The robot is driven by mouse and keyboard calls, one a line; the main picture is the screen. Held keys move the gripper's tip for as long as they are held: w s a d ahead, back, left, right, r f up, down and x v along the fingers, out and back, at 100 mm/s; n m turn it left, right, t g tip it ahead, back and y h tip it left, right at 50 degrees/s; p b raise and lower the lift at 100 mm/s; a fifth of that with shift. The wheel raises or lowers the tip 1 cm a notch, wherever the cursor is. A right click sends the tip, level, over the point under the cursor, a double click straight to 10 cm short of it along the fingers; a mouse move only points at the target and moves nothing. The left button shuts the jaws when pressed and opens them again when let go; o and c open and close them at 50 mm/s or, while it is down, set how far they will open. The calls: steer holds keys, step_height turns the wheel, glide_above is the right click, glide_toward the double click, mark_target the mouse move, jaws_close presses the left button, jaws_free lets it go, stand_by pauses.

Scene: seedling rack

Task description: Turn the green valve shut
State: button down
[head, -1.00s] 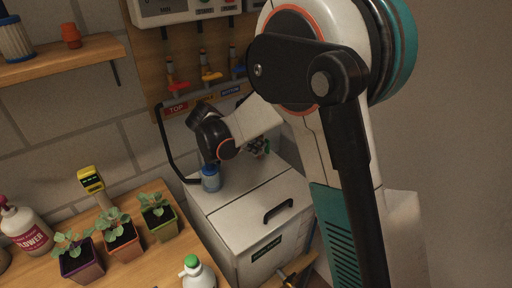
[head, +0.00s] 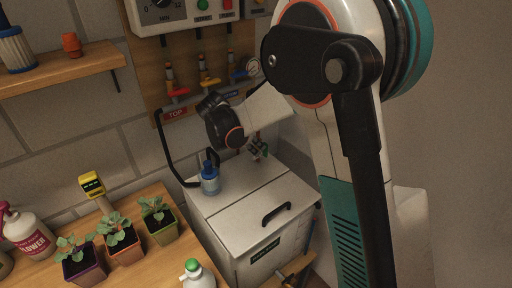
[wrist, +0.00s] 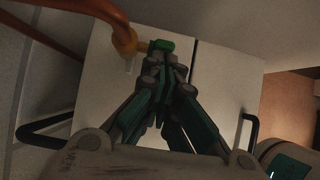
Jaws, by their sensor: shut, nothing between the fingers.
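In the wrist view the green valve handle (wrist: 160,45) is a small green lever beside a brass fitting (wrist: 125,40) on a copper-coloured pipe. My gripper (wrist: 165,64) has its teal and dark fingers drawn together, with nothing between them. The fingertips lie just below the handle in the picture; whether they touch it I cannot tell. In the head view my gripper (head: 257,146) is small and partly hidden behind my wrist, above the white cabinet. The valve is too small and covered there to make out clearly.
The white cabinet (head: 260,213) has a black handle, with a blue-capped bottle (head: 210,183) on top. Potted seedlings stand on the wooden bench (head: 150,262) at left.

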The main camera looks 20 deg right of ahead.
mark_target(267, 145)
steer(key=shift+d+r+g+y+p, duration=0.2)
steer(key=shift+r+g+y+p, duration=0.1)
steer(key=shift+y+p, duration=0.15)
steer(key=shift+w+d+r+g+y+p, duration=0.25)
steer(key=shift+d+g+y+p, duration=0.3)
steer(key=shift+y, duration=0.65)
steer(key=shift+w+d+r+g+y+p, duration=0.2)
steer(key=shift+d+g+y+p, duration=0.35)
steer(key=shift+y, duration=0.6)
steer(key=shift+w+d+r+g+y+p, duration=0.35)
steer(key=shift+y+p, duration=0.35)
steer(key=shift+y, duration=0.5)
steer(key=shift+w+d+f, duration=0.15)
steer(key=shift+d, duration=0.55)
